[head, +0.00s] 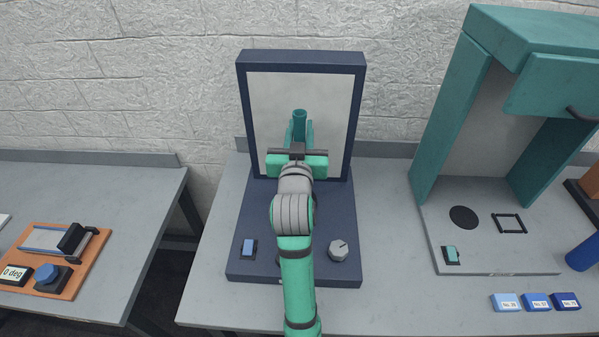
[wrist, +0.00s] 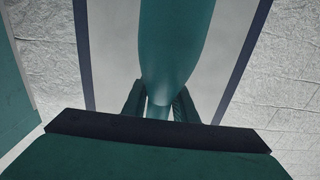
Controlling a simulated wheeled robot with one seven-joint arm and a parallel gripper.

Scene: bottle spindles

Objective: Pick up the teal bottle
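The teal bottle (head: 299,118) is in front of the light panel of the navy stand, its narrow end up in the head view.
The navy stand (head: 345,220) has a blue switch (head: 249,248) and a grey knob (head: 339,250). A teal cabinet (head: 445,115) stands to the right, with several small blue blocks (head: 536,302) in front. An orange device board (head: 80,280) lies on the left table.

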